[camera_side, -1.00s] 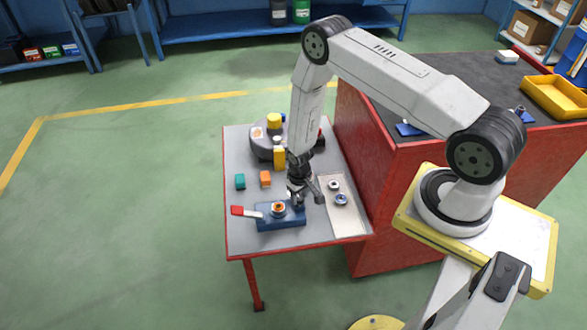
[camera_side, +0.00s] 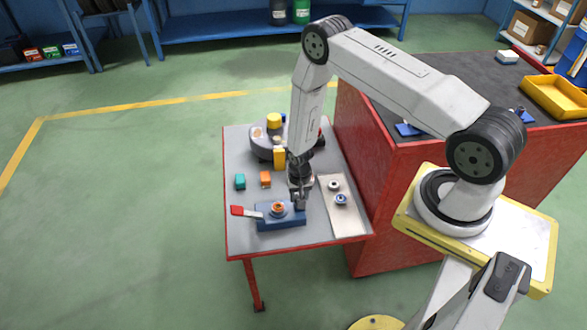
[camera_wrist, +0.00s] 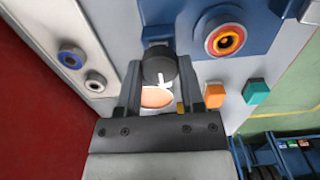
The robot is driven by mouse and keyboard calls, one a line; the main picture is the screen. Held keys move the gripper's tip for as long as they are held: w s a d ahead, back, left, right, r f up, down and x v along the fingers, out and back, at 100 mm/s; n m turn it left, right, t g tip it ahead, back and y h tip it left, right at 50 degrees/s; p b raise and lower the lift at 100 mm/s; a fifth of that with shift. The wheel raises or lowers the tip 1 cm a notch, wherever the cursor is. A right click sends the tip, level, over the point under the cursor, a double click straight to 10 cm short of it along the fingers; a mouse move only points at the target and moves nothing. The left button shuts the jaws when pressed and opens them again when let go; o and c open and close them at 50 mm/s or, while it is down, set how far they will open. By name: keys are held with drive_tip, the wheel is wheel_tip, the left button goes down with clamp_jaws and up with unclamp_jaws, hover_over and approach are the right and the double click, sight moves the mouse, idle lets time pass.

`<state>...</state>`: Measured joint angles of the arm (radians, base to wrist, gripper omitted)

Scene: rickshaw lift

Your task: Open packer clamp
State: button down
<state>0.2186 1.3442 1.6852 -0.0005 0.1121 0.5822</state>
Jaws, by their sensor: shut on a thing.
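The packer clamp appears to be the blue fixture (camera_side: 268,223) on the small grey table, with a red-ended lever (camera_side: 238,211) at its left and an orange-ringed round part (camera_side: 278,207) on top. In the wrist view the fixture (camera_wrist: 262,14) is at the top, and its orange ring (camera_wrist: 226,39) shows upper right. My gripper (camera_side: 300,205) is low at the fixture's right end. In the wrist view its fingers (camera_wrist: 160,72) are shut on a dark round knob (camera_wrist: 159,65) beside the fixture's edge. A copper-coloured disc (camera_wrist: 156,97) shows just behind the knob.
A pale tray (camera_side: 342,220) with two ringed parts lies right of the fixture. A teal block (camera_side: 240,181), orange block (camera_side: 265,179) and yellow block (camera_side: 280,157) stand behind it. A grey round stand (camera_side: 262,147) is at the back. A red cabinet (camera_side: 400,190) borders the table's right.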

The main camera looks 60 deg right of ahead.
drive_tip(key=shift+c, duration=1.1)
unclamp_jaws()
drive_tip(key=shift+r, duration=0.15)
drive_tip(key=shift+r, duration=3.8)
